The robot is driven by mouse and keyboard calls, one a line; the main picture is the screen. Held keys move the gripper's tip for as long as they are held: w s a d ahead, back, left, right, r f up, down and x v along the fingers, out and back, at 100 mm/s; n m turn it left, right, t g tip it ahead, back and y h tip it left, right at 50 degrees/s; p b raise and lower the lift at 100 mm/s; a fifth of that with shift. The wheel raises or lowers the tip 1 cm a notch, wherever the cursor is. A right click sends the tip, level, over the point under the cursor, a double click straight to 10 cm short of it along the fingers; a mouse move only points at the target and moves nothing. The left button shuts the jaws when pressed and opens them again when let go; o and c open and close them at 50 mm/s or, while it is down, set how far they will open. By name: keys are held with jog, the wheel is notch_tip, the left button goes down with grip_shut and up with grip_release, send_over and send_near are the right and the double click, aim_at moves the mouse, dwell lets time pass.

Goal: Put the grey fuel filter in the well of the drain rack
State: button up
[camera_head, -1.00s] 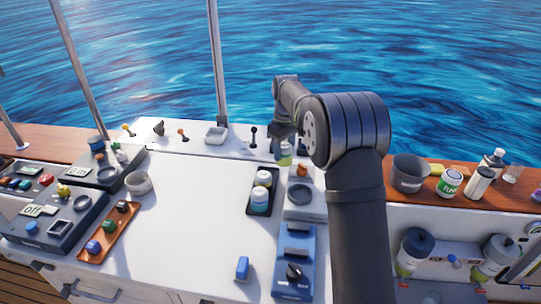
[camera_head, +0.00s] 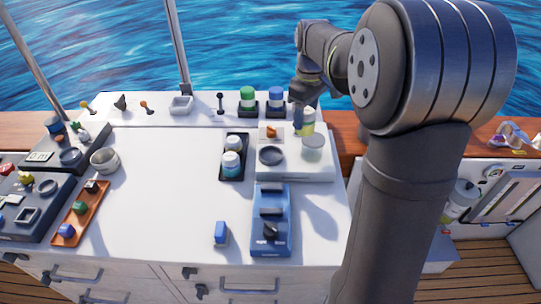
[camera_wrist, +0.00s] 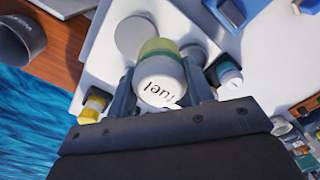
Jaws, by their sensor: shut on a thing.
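My gripper (camera_head: 303,108) is shut on a fuel filter (camera_wrist: 162,80). The filter has a pale top lettered "fuel", a teal band and a yellow-green body. In the head view the held filter (camera_head: 307,122) is over the back right of a white block (camera_head: 292,172). In the wrist view it is between my two fingers (camera_wrist: 162,92). The block bears a dark ring (camera_head: 271,155), an orange knob (camera_head: 270,131) and a pale grey disc (camera_head: 312,143). I cannot tell for certain which part is the drain rack's well.
A black tray (camera_head: 232,178) with two white-topped jars stands left of the block. A blue device (camera_head: 270,205) is in front of it. Green-topped (camera_head: 247,95) and blue-topped (camera_head: 275,96) jars stand behind. The white counter's middle (camera_head: 160,190) is clear.

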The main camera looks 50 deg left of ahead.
jog(key=d, duration=0.3)
send_near(271, 156)
jog(key=shift+s+d+f, duration=0.1)
jog(key=shift+f, duration=2)
jog(key=o, duration=1.1)
jog(key=shift+f, duration=0.15)
notch_tip(271, 156, up, 12)
